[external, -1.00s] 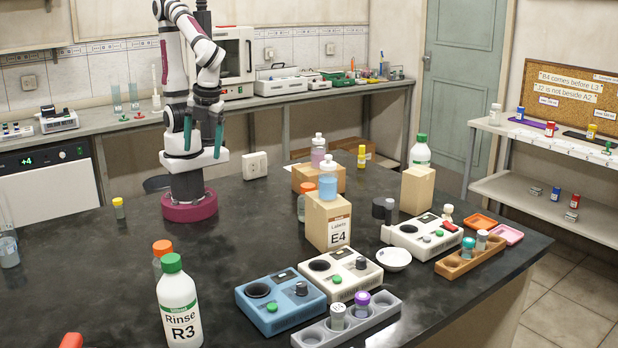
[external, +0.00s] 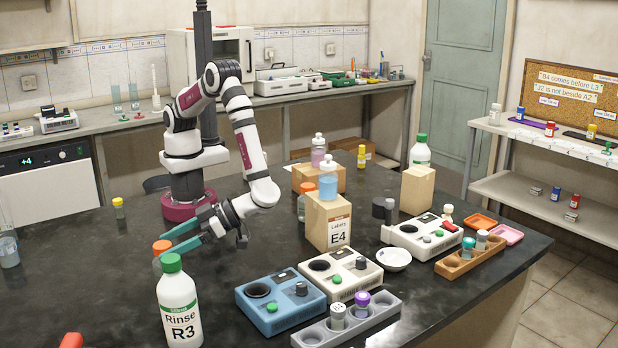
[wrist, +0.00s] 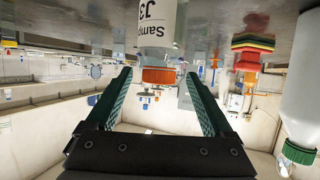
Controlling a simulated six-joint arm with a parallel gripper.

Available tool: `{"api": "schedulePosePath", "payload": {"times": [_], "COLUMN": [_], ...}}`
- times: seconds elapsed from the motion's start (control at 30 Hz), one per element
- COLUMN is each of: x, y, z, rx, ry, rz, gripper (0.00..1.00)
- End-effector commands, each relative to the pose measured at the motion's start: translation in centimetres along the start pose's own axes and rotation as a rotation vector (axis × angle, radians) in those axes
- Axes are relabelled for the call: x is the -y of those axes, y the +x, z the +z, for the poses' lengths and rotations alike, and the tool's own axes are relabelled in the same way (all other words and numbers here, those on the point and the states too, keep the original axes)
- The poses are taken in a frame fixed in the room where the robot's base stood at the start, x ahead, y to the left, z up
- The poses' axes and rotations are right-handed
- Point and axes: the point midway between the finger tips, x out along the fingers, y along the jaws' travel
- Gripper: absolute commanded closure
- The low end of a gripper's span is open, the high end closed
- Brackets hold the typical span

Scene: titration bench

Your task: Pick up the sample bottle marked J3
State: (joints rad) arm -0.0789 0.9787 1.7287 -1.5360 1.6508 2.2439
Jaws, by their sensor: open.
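My gripper (external: 168,242) is low over the bench, level and pointing at the bottle. Its teal fingers are apart with nothing held. I cannot tell whether the bottle is between the fingertips or just beyond them.
The green-capped rinse bottle R3 (external: 179,308) stands close in front of the J3 bottle; it is at the right edge in the wrist view (wrist: 305,80). A blue device (external: 265,312) and the E4 box (external: 322,215) stand to the right. The bench to the left is mostly clear.

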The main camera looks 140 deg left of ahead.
Motion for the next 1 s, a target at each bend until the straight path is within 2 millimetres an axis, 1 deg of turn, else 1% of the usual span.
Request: {"api": "schedulePosePath", "payload": {"times": [0.07,0.2,0.3,0.53,0.67,0.7,0.77,0.8,0.87,0.9,0.97,1.0], "x": [-0.1,-0.2,-0.2,-0.2,-0.2,-0.2,-0.2,-0.2,-0.2,-0.2,-0.2,-0.2], "y": [1.1,4.0,5.3,5.5,5.5,5.5,5.5,5.5,5.5,5.5,5.5,5.5], "z": [0.1,0.4,0.4,0.4,0.4,0.4,0.4,0.4,0.4,0.4,0.4,0.4], "rx": [0.000,0.000,0.001,0.002,0.002,0.002,0.002,0.002,0.001,0.001,0.001,0.001], "ry": [-0.002,-0.002,-0.002,-0.001,-0.001,-0.001,-0.001,-0.002,-0.002,-0.002,-0.002,-0.002], "rz": [0.003,0.005,0.003,0.001,0.001,0.001,0.001,0.001,0.001,0.001,0.001,0.002], "gripper": [0.14,0.14,0.14,0.14,0.37,0.44,0.55,0.62,0.73,0.80,0.91,0.98]}}
